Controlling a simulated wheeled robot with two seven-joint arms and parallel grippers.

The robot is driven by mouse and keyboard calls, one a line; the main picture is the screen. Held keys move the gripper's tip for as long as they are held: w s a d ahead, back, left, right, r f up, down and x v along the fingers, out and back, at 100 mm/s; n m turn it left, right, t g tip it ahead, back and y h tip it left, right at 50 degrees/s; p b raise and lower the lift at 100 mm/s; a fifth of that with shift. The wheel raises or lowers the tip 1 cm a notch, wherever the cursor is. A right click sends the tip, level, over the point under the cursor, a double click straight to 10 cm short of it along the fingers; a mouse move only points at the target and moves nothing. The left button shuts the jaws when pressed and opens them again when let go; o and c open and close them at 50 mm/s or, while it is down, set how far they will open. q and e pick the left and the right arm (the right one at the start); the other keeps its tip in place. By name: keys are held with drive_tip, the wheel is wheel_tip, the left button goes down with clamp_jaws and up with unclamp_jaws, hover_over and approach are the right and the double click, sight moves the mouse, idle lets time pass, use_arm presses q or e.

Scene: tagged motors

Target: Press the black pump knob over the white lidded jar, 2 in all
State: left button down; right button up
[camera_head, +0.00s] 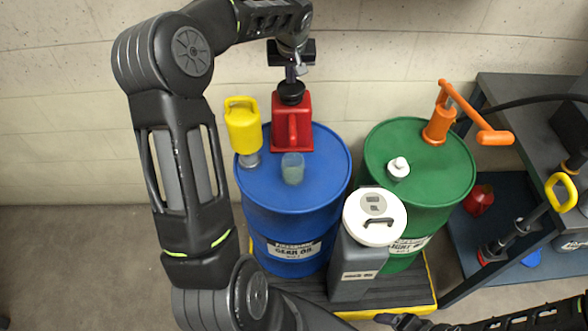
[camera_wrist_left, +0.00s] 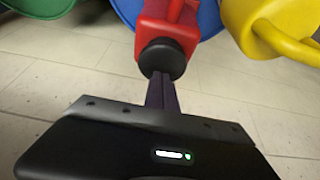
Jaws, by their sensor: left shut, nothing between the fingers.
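The black knob (camera_head: 291,92) sits on top of a red container (camera_head: 291,126) that stands at the back of the blue drum. My left gripper (camera_head: 291,78) is shut and empty, pointing down just over the knob. In the left wrist view the black knob (camera_wrist_left: 163,60) lies right at the tips of the shut fingers (camera_wrist_left: 162,88); I cannot tell whether they touch it. A small white lidded jar (camera_head: 398,167) stands on the green drum. A larger grey container with a white lid (camera_head: 375,215) stands in front of the drums.
A yellow can (camera_head: 242,126) and a translucent cup (camera_head: 293,168) stand on the blue drum (camera_head: 325,190). An orange hand pump (camera_head: 440,124) rises from the green drum (camera_head: 440,170). A grey workbench (camera_head: 520,100) is at the right. A wall is close behind.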

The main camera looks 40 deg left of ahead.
sight(291, 87)
use_arm(q)
drive_tip(key=shift+f, duration=0.15)
drive_tip(key=shift+f+b, duration=1.7)
drive_tip(key=shift+f, duration=0.05)
drive_tip(key=shift+s+r, duration=0.1)
drive_tip(key=shift+r, duration=0.05)
drive_tip(key=shift+r+p, duration=1.1)
drive_tip(key=shift+r, duration=0.65)
wheel_tip(291, 87, up, 6)
drive_tip(key=p, duration=0.3)
drive_tip(key=shift+p, duration=0.35)
